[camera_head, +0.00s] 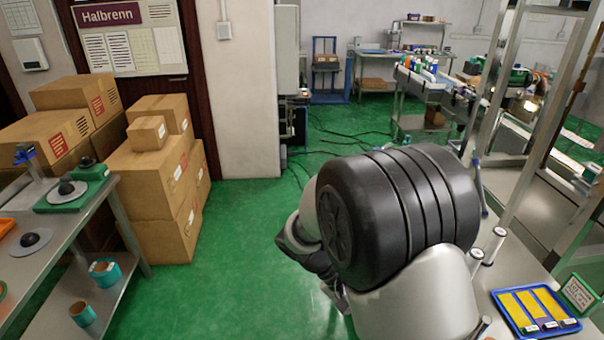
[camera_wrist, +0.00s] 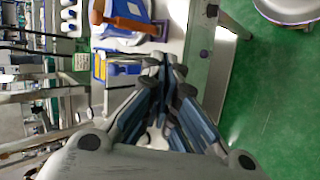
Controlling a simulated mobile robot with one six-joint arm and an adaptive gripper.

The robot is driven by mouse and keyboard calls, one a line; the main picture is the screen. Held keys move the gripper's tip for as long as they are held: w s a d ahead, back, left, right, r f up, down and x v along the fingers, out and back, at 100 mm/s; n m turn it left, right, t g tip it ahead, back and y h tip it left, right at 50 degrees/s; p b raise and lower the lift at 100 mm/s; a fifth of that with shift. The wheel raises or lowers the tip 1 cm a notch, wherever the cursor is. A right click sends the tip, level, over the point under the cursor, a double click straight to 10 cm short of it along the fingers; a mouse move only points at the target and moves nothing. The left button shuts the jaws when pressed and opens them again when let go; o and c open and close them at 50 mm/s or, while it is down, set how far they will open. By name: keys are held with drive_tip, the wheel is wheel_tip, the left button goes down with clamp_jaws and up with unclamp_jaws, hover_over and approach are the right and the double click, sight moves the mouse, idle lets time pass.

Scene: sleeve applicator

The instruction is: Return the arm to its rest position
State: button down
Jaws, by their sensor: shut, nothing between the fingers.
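My arm stands folded in the lower middle of the body camera's view, its large black joint and pale links hiding part of the floor and the bench behind. My gripper (camera_wrist: 165,65) shows in the wrist view with its dark blue-grey fingers brought together at the tips. Nothing is held between them. The fingertips point toward a light bench surface and its metal edge. In the body camera's view I cannot clearly tell the fingers from the dark parts beside the black joint.
A blue tray with yellow strips (camera_head: 498,294) lies on the right bench beside a small green-framed sign (camera_head: 580,293). Metal posts (camera_head: 500,90) rise at right. Cardboard boxes (camera_head: 165,215) and a steel table (camera_head: 50,250) stand left. Green floor (camera_head: 245,250) is clear between.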

drive_tip(key=s+a+r+n+t+y, duration=0.2)
drive_tip(key=s+r+t+y, duration=0.6)
drive_tip(key=s+r, duration=0.6)
drive_tip(key=shift+s+a+r+y, duration=0.4)
drive_tip(key=shift+s+a+y, duration=0.1)
drive_tip(key=shift+s, duration=0.05)
drive_tip(key=shift+d, duration=0.1)
